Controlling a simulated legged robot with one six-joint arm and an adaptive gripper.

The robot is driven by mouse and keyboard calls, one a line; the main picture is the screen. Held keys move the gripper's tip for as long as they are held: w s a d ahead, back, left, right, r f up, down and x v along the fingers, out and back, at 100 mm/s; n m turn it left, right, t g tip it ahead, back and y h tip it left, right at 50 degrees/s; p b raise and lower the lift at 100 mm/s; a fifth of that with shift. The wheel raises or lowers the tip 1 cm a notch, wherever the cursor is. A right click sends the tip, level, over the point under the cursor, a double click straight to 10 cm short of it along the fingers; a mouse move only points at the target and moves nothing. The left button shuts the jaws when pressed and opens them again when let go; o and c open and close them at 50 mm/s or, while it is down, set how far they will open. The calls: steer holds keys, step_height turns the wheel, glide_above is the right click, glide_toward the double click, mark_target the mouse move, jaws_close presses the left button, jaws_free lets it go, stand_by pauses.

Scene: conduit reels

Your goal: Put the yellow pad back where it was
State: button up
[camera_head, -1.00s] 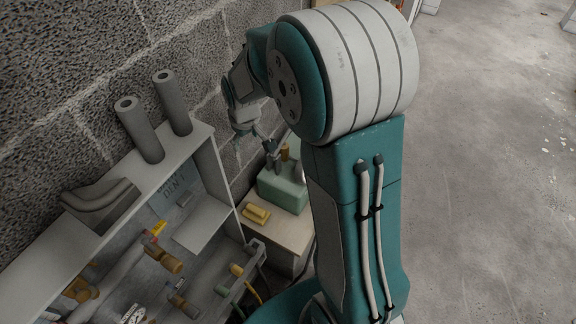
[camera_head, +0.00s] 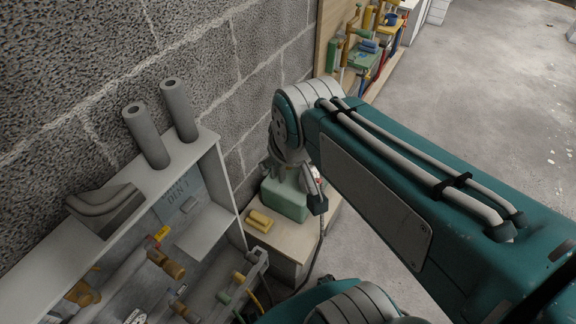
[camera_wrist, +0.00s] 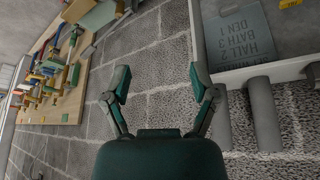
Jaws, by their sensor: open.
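A yellow pad (camera_head: 260,221) lies on the pale wooden top of a low stand (camera_head: 290,243), near its left edge, in the head view. A pale green box (camera_head: 286,200) stands just behind and to the right of it. My gripper (camera_wrist: 160,84) is open in the wrist view, with two teal-tipped fingers wide apart. Nothing is between the fingers, and the block wall shows beyond them. In the head view my wrist is above the green box, apart from the yellow pad. The fingers are hard to make out there.
A grey shelf unit (camera_head: 225,178) stands left of the stand, with two upright grey tubes (camera_head: 162,123) on top and several fittings inside. A wooden tool board (camera_head: 328,38) leans at the back wall. Open concrete floor (camera_head: 490,90) lies to the right.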

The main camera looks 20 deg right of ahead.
steer(key=shift+m+t, duration=0.3)
steer(key=s, duration=0.4)
steer(key=shift+s+r, duration=0.25)
